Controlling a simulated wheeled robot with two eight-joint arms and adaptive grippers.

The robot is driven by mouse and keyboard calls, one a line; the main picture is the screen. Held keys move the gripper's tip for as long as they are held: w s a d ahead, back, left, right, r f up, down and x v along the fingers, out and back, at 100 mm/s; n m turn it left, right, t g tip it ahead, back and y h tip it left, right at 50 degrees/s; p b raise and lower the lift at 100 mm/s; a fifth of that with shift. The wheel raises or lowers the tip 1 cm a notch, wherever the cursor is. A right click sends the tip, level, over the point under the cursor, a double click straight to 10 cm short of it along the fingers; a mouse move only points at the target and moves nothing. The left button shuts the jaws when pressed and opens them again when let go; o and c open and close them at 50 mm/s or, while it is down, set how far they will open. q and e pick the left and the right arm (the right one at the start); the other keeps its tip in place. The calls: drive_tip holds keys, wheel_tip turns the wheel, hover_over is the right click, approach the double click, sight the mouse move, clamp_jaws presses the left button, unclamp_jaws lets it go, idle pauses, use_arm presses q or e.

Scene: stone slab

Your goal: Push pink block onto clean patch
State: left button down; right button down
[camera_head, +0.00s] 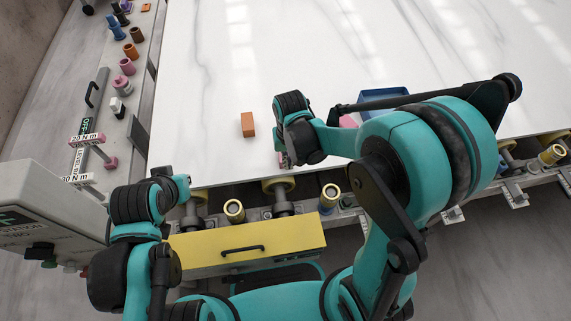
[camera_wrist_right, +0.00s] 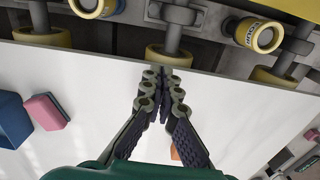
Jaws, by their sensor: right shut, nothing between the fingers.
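The pink block (camera_head: 348,121) shows only in part in the head view, behind my right arm. In the right wrist view the pink block (camera_wrist_right: 47,111) lies on the white slab (camera_wrist_right: 85,80), left of my gripper and apart from it. My right gripper (camera_head: 284,160) is low over the slab's near edge. In the wrist view its fingers (camera_wrist_right: 162,80) are shut and empty. My left arm is folded at the lower left, and its fingers are not seen. I cannot make out a distinct clean patch on the slab.
A blue square-edged object (camera_head: 382,95) stands close to the pink block. An orange block (camera_head: 248,124) lies left of my right gripper. Yellow-ended rollers (camera_head: 234,209) and a yellow drawer (camera_head: 246,244) line the near side. The slab's far part is clear.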

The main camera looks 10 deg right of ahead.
drive_tip(key=w+f+b, duration=0.1)
drive_tip(key=f, duration=0.2)
drive_tip(key=w+f+b, duration=0.1)
drive_tip(key=f, duration=0.2)
drive_tip(key=w+f+b, duration=0.1)
drive_tip(key=f+b, duration=0.1)
drive_tip(key=f, duration=0.1)
drive_tip(key=shift+w+d+f, duration=0.15)
drive_tip(key=shift+f, duration=0.25)
drive_tip(key=shift+w, duration=0.4)
drive_tip(key=w, duration=1.6)
drive_tip(key=shift+d+b, duration=0.3)
drive_tip(key=shift+b, duration=0.1)
